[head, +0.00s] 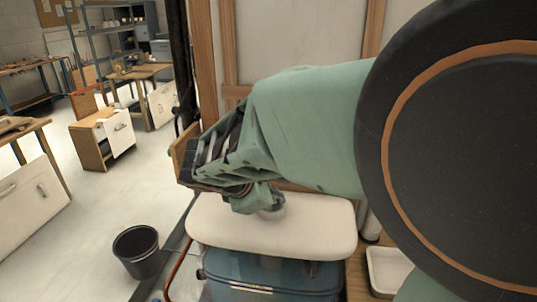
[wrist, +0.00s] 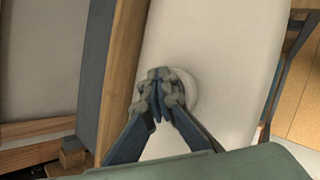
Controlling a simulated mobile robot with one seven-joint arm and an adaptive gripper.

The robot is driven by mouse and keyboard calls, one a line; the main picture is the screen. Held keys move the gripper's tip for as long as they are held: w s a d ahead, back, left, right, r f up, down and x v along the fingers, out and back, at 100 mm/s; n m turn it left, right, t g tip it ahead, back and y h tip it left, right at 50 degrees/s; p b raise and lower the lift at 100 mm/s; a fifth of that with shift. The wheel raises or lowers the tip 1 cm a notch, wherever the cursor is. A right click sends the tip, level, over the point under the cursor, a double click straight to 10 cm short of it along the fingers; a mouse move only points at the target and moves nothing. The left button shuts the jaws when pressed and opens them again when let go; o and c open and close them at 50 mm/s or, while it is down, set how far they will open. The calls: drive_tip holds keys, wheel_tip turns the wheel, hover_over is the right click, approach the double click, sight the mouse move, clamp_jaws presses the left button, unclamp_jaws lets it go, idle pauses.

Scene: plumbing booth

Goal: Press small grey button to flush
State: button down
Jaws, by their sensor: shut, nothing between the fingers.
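The white cistern lid (head: 300,232) lies below my arm in the head view, and it fills the middle of the wrist view (wrist: 220,50). A round, pale grey button (wrist: 188,90) sits on the lid, partly covered by my fingers. My gripper (wrist: 158,90) is shut and empty, its fingertips over the left part of the button. I cannot tell whether they touch it. In the head view my arm hides most of the gripper, and the button (head: 273,212) shows only in part beside it.
A blue tank (head: 270,275) is under the lid. A wooden frame wall (head: 228,60) stands behind it, and a wooden post (wrist: 130,70) runs close beside the lid. A black bucket (head: 137,250) is on the floor at left. A white tray (head: 388,268) lies at right.

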sight(276, 207)
drive_tip(key=shift+r+p, duration=0.8)
drive_tip(key=shift+r, duration=0.15)
wheel_tip(276, 207, up, 5)
drive_tip(key=p, duration=0.4)
idle(0.4)
